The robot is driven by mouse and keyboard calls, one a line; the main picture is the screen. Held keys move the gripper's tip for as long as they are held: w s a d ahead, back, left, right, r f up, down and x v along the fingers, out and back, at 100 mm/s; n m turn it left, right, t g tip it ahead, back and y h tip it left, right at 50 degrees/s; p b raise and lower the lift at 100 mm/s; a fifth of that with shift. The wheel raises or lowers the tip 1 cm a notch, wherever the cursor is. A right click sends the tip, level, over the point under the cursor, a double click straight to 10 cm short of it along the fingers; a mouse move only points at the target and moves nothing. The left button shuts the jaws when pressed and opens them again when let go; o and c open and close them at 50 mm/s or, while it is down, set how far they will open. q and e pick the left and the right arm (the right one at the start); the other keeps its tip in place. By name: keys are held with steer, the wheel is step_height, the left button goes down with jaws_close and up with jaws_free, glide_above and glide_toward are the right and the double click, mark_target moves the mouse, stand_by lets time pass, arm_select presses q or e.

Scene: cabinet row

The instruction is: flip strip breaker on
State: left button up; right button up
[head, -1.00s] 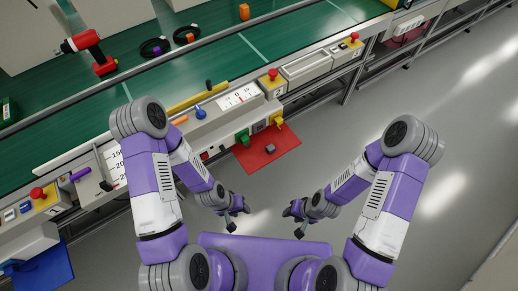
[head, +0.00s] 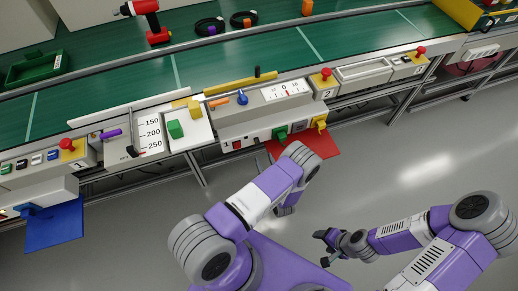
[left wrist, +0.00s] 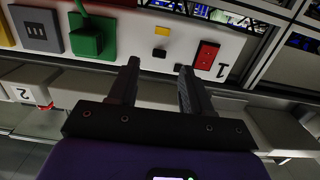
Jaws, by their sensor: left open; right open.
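The white power strip (head: 262,136) marked 1 hangs on the front of the middle station in the head view. Its red rocker switch (head: 237,144) is near the left end; it shows upside down in the left wrist view (left wrist: 207,55), right of a small yellow part (left wrist: 162,31) and a small black part (left wrist: 159,53). Whether the rocker is on cannot be told. My left gripper (left wrist: 159,68) is open and empty, its fingers pointing at the strip's face below these parts; my arm mostly hides it in the head view. My right gripper (head: 323,247) is open and empty over the floor.
A green plug (head: 280,133) and a yellow plug (head: 320,123) sit in the strip. A red panel (head: 318,145) lies below it, a blue panel (head: 55,222) far left. A bench with a green conveyor (head: 110,75) runs behind. The floor at right is clear.

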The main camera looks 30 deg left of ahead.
mark_target(257, 141)
arm_select(q)
steer(key=b+x, duration=0.2)
steer(key=x, duration=0.5)
steer(key=shift+w+a+r+t+y, duration=0.2)
steer(key=shift+r+t+y, duration=0.1)
steer(key=shift+r, duration=0.25)
jaws_close()
